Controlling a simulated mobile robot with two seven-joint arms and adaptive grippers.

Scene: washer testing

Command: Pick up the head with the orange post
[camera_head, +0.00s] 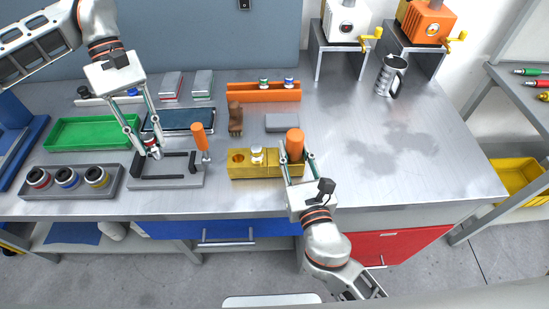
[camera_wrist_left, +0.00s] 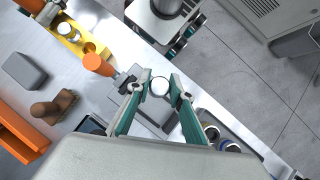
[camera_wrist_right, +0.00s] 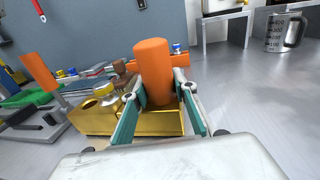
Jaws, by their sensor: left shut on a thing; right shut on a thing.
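A thick orange post (camera_head: 294,140) stands upright at the right end of a brass block (camera_head: 240,170). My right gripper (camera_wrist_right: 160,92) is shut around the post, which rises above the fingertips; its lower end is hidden. My left gripper (camera_head: 149,147) is shut on a small white-topped round part (camera_wrist_left: 159,86) above a dark grey fixture (camera_head: 190,182); I cannot tell whether the part touches the fixture. A second orange cylinder (camera_head: 199,136), on a thin metal stem, leans at the fixture's right side.
A green tray (camera_head: 90,133) and a grey holder with several ringed round parts (camera_head: 68,194) are at the left. An orange rack (camera_head: 263,95), a brown piece (camera_head: 235,118) and a grey block (camera_head: 288,122) lie behind the brass block.

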